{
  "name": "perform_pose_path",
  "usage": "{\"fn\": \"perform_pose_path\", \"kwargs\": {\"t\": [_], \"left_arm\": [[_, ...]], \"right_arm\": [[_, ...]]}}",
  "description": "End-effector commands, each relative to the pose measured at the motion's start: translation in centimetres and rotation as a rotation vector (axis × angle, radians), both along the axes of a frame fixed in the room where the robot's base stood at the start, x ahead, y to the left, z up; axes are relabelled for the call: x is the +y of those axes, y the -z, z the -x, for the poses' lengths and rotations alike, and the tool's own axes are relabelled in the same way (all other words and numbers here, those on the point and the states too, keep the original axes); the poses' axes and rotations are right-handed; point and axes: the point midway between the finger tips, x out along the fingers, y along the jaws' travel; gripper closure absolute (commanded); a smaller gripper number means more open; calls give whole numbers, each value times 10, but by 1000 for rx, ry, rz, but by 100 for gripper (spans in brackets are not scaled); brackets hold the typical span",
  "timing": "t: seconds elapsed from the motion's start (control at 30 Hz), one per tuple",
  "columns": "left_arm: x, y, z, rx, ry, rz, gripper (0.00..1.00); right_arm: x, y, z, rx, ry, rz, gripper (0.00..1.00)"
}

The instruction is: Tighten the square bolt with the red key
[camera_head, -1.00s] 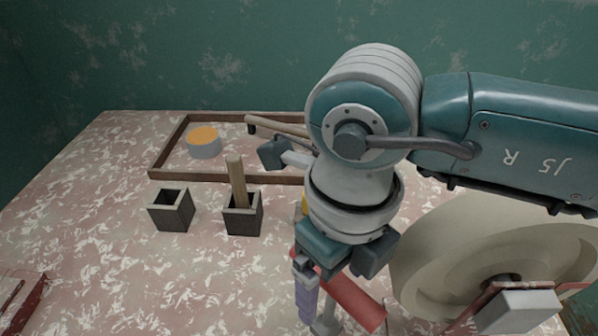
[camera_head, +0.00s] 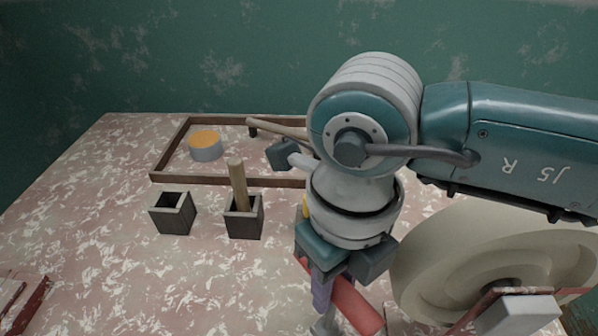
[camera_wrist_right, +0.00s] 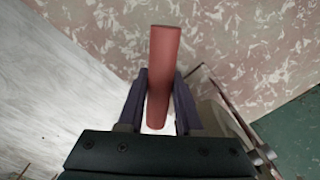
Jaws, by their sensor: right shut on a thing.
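The red key shows as a red cylindrical handle (camera_head: 352,306) below my right wrist in the head view. My right gripper (camera_head: 322,296) is shut on it. In the right wrist view the red handle (camera_wrist_right: 163,75) sits between the two dark fingers of the right gripper (camera_wrist_right: 160,105), its far end sticking out beyond them. A small grey metal part (camera_head: 323,327) shows under the fingers at the bottom edge; I cannot tell whether it belongs to the key. The square bolt cannot be made out. My left gripper is not in view.
A large cream wheel (camera_head: 432,275) stands close on the right. Two dark square holders (camera_head: 172,213) (camera_head: 245,222) stand left of my arm, one with a wooden stick. Behind them a wooden frame (camera_head: 225,181) surrounds an orange-topped tin (camera_head: 205,146). The table's left middle is clear.

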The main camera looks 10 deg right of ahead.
Motion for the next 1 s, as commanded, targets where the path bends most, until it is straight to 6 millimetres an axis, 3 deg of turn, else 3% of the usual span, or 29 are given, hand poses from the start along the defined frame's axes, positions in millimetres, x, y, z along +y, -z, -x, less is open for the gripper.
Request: {"fn": "perform_pose_path", "kwargs": {"t": [0.17,0.47,0.7,1.0], "left_arm": [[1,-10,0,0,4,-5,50],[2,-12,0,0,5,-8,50],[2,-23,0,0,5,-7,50],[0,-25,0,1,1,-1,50]], "right_arm": [[0,-1,1,2,204,1,100],[0,-1,1,2,252,0,100],[0,-1,1,2,526,0,100],[0,-1,1,2,575,-1,100]]}}
